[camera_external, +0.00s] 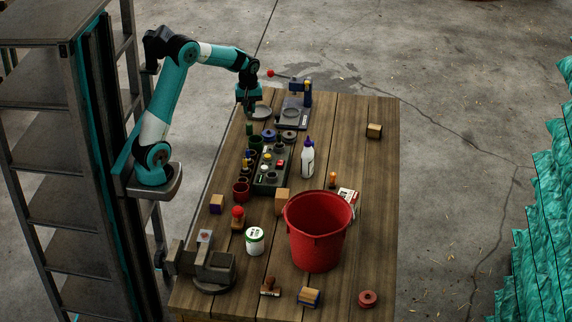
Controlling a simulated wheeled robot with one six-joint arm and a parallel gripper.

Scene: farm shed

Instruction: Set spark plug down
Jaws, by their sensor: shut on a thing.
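My gripper (249,112) points down over the far left part of the wooden table (375,200). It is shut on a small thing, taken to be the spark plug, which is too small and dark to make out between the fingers. A round grey dish (262,113) lies on the table right beside and behind the fingertips. Whether the held thing touches the dish or the table cannot be told.
A dark green upright thing (249,129) stands just below the gripper in the picture. A blue and black press with a red-knobbed lever (293,115) stands to the right. The table's right side is mostly clear.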

